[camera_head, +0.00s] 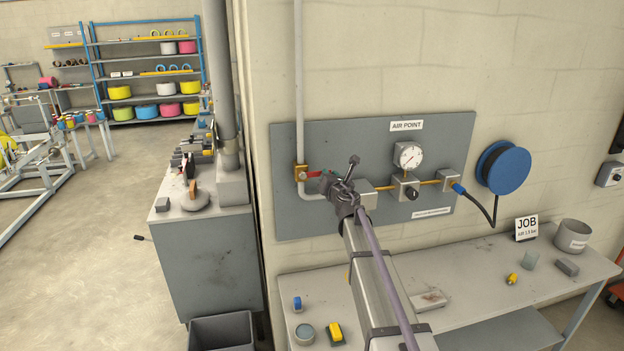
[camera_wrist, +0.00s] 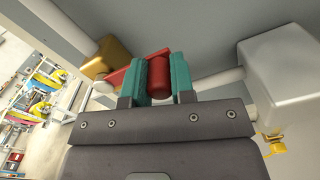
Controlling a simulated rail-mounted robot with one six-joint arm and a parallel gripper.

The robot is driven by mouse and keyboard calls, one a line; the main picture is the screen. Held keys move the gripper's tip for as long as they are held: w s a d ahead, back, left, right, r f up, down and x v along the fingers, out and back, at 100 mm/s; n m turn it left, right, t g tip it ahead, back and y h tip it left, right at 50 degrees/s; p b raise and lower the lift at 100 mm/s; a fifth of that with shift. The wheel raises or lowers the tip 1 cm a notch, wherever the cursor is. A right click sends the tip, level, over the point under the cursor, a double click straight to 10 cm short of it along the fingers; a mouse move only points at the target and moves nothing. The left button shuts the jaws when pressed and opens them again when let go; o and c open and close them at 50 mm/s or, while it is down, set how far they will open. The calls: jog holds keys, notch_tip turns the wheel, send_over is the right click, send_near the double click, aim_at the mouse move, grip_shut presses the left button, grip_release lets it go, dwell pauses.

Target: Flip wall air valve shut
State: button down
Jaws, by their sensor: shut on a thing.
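The wall air valve (camera_head: 301,173) is a brass body on a white pipe at the left of the grey air point panel (camera_head: 285,222). Its red lever (camera_head: 314,174) points right, roughly along the horizontal pipe run. My gripper (camera_head: 328,179) is at the lever's outer end. In the wrist view the brass valve body (camera_wrist: 103,58) is at upper left, and the red lever (camera_wrist: 131,72) runs from it to a red grip (camera_wrist: 159,76). My gripper's teal fingers (camera_wrist: 160,80) are shut on this grip, one on each side. Part of the pipe behind is hidden by my gripper.
A grey box (camera_wrist: 287,80) on the pipe stands close right of my gripper. The panel also carries a pressure gauge (camera_head: 408,155) and regulator (camera_head: 406,190). A blue hose reel (camera_head: 503,167) hangs at right. A bench (camera_head: 460,304) with small items stands below.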

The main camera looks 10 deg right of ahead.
jog(key=c, duration=1)
grip_release()
jog(key=shift+o, duration=0.2)
jog(key=s, duration=1.1)
jog(key=shift+d, duration=0.25)
jog(key=shift+w, duration=0.1)
